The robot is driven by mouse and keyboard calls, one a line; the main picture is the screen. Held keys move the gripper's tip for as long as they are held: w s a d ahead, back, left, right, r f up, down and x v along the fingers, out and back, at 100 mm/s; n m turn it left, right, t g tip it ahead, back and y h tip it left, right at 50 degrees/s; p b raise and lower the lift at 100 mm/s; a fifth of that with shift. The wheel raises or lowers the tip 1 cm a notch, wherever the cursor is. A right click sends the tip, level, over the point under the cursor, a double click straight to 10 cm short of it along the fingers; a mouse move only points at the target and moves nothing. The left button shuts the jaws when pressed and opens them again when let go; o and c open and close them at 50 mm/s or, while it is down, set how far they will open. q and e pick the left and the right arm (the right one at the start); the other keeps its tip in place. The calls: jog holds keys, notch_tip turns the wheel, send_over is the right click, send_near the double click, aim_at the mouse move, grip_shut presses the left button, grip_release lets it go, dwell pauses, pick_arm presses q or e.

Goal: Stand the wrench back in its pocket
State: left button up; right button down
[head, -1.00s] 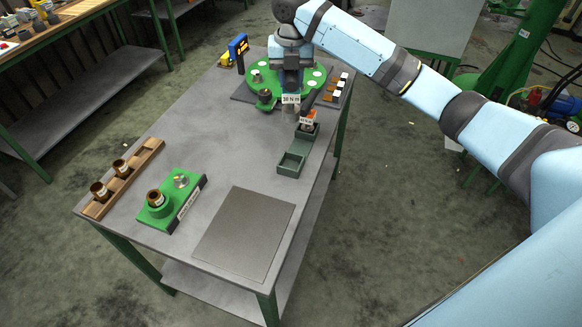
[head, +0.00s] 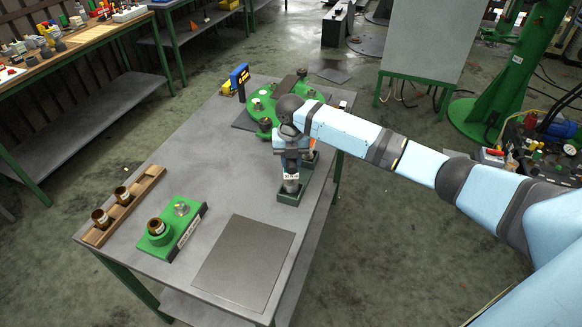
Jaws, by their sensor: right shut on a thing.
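The wrench (head: 291,187) is a grey upright tool with a small white label. My right gripper (head: 291,174) is shut on it, pointing down, and holds it upright. The dark green holder (head: 284,197) stands near the table's right edge, with its near pocket below the wrench. The wrench's lower end is at or in this near pocket; I cannot tell how deep it sits. My right arm hides most of the holder's far part. My left gripper is not in view.
A green round fixture (head: 263,105) stands behind my arm, beside a blue post (head: 239,77). A wooden rack (head: 130,206) with brown cups and a green stand (head: 172,232) are at the left. A flat grey plate (head: 244,262) lies in front. The table's middle is clear.

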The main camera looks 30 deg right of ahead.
jog(key=shift+f, duration=1.8)
jog(key=c, duration=0.8)
grip_release()
jog(key=shift+c, duration=0.2)
notch_tip(320, 180, up, 12)
jog(key=shift+r+b, duration=0.1)
jog(key=shift+b, duration=0.3)
